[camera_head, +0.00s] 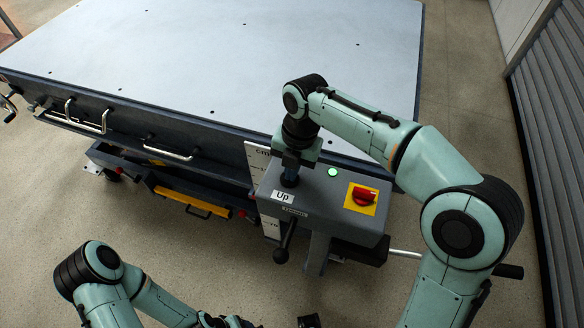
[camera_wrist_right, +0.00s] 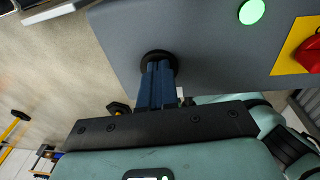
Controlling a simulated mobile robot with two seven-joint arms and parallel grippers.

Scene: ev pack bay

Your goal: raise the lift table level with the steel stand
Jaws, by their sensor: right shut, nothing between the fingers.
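The lift table (camera_head: 235,55) has a broad pale top with dark edges and fills the upper left of the head view. A grey control box (camera_head: 325,205) sits at its near right corner, with a label reading "Up" (camera_head: 283,197). My right gripper (camera_head: 290,178) points down at the box just behind that label. In the right wrist view its blue fingers (camera_wrist_right: 158,70) are together, their tips at a round black collar (camera_wrist_right: 160,57) on the box. The tips hide whatever is inside the collar. My left arm shows at the bottom left; its jaws are not clear. I cannot make out the steel stand.
A green lamp (camera_head: 333,172) glows on the box beside a red switch (camera_head: 364,197) on a yellow plate. A lever (camera_head: 284,241) with a black knob hangs at the front. A white scale (camera_head: 256,163) marked "cm" stands behind the box. A ribbed shutter (camera_head: 552,125) closes the right side.

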